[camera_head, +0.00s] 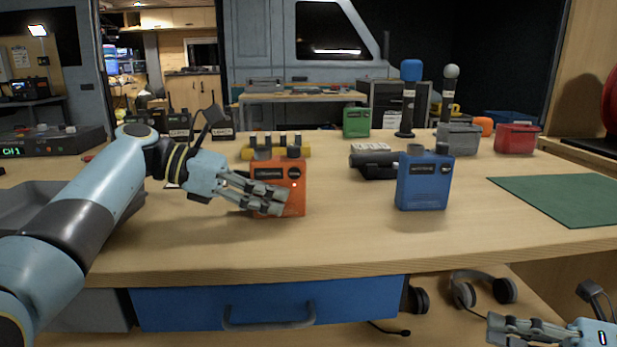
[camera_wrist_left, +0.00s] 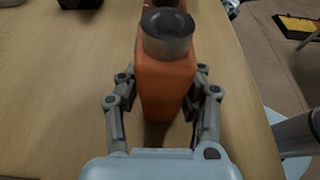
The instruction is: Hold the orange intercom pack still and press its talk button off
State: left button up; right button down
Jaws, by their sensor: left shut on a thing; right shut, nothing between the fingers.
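The orange intercom pack (camera_head: 292,200) stands upright on the wooden table, with knobs on top and a dark label on its front. A small bright red light shows on its front face. My left gripper (camera_head: 280,203) is shut on the pack from the left, its fingers crossing the lower front. In the left wrist view the pack (camera_wrist_left: 166,88) sits between the two fingers, one on each side, under a round grey knob (camera_wrist_left: 166,35). My right gripper (camera_head: 496,327) is shut and empty at the lower right, in front of the table and away from the pack.
A blue pack (camera_head: 422,190) stands to the right, with bare table between it and the orange one. Behind are a green pack (camera_head: 356,122), a black item (camera_head: 376,165) and microphones. A green mat (camera_head: 570,195) lies at right. Headphones (camera_head: 483,288) are below the tabletop.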

jog(key=s+a+r+n+g+y, duration=0.2)
jog(key=a+r+n+g+y, duration=0.1)
jog(key=a+r+n+g, duration=0.5)
jog(key=w+a+r+m, duration=0.2)
jog(key=a+r, duration=0.1)
jog(key=w+a+r+m+t, duration=0.1)
jog(key=w+a+r+m, duration=0.1)
jog(key=r, duration=0.2)
jog(key=w+a+r+m+t, duration=0.1)
jog(key=w+a+r+m, duration=0.2)
jog(key=shift+a+r+y, duration=0.25)
jog(key=shift+a+y, duration=0.05)
jog(key=shift+w+a+r+m+t, duration=0.3)
jog(key=shift+w+m+t, duration=0.1)
jog(key=shift+m, duration=0.2)
